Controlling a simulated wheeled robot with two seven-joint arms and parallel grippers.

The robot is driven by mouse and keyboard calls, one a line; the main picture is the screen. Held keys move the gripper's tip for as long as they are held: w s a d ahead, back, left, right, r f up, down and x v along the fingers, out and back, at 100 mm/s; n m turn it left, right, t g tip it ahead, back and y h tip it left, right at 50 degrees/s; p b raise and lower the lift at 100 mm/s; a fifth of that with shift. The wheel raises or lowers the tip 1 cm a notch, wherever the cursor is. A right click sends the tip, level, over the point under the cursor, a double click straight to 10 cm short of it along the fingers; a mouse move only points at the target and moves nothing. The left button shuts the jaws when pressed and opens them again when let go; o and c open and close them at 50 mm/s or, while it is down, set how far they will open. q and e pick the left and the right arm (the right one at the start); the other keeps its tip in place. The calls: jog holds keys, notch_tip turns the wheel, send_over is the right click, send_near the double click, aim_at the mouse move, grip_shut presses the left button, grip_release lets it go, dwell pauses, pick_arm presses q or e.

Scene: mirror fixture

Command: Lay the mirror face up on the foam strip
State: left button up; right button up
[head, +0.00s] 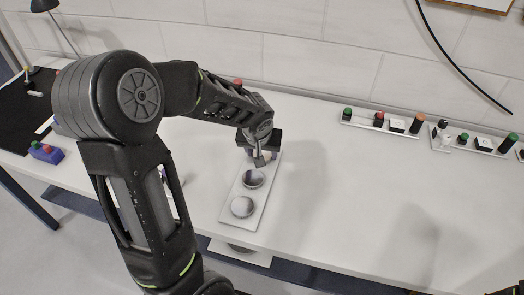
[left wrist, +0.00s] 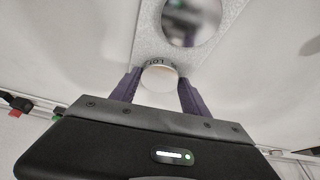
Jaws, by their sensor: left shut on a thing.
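The pale speckled foam strip (head: 231,194) lies on the white table, and it also shows in the left wrist view (left wrist: 150,28). Two shiny round discs lie flat on it, a nearer one (head: 242,207) and a middle one (head: 253,178); one disc shows in the left wrist view (left wrist: 190,15). My left gripper (head: 262,157) is over the strip's far end, pointing down. Its purple fingers (left wrist: 160,92) are shut on a pale round piece (left wrist: 160,78) with dark lettering at its edge, probably the mirror. Whether it touches the strip is unclear.
Panels with coloured buttons (head: 380,123) stand along the wall at the right. A purple block with red and green buttons (head: 46,152) stands at the left, near a black mat (head: 25,105). The table right of the strip is clear.

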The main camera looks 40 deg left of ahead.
pick_arm(q)
jog(key=shift+f, duration=0.15)
jog(key=o, duration=1.4)
jog(key=shift+o, duration=0.2)
jog(key=shift+s+r, duration=0.1)
jog(key=shift+r, duration=0.55)
jog(key=v, duration=1.1)
